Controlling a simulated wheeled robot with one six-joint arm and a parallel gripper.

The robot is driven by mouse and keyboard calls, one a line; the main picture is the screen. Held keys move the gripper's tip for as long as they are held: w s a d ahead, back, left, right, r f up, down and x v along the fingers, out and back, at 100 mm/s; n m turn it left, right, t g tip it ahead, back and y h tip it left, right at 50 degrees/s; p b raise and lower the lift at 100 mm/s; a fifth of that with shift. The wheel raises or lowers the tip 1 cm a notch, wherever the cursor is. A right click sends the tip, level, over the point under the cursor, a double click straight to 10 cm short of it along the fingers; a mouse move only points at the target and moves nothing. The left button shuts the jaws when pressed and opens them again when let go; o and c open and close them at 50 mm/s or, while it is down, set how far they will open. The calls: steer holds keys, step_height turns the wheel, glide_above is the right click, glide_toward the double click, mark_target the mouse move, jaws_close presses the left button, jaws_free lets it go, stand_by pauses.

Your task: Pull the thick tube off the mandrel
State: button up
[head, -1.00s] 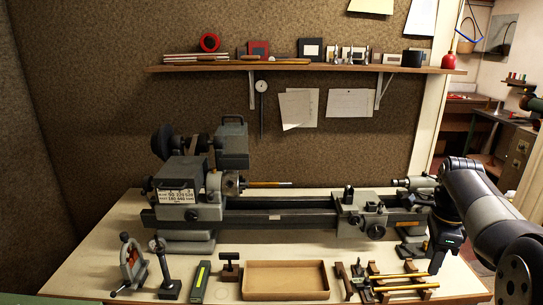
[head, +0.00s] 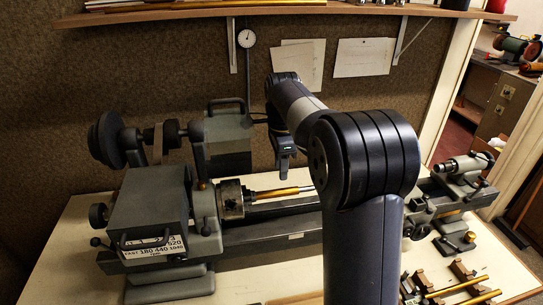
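The mandrel is a pale rod (head: 306,188) that sticks out to the right from the lathe chuck (head: 232,198). A brass-coloured tube (head: 277,192) sits around it near the chuck. My gripper (head: 284,173) hangs just above the tube, pointing down, and appears apart from it. Its fingers are small and dark here, so their gap cannot be made out. My own arm hides the area right of the mandrel's tip.
The grey lathe headstock (head: 155,215) stands on the left and the tailstock (head: 462,170) on the right. Brass tubes on small supports (head: 455,288) lie at the front right. A shelf (head: 300,10) runs along the wall above, with a dial gauge (head: 246,38) hanging below it.

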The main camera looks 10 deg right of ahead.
mark_target(283, 190)
steer(key=shift+s+d+f, duration=0.15)
steer(key=shift+s+f, duration=0.15)
steer(key=shift+f, duration=0.05)
steer(key=shift+f+b, duration=2.35)
steer(key=shift+f, duration=1.55)
steer(key=shift+c, duration=0.3)
jaws_close()
steer(key=shift+d, duration=0.1)
steer(key=d+p, duration=0.4)
steer(key=d, duration=1.6)
steer(key=shift+p, duration=0.4)
steer(key=shift+s+r, duration=0.1)
steer(key=s+r, duration=0.5)
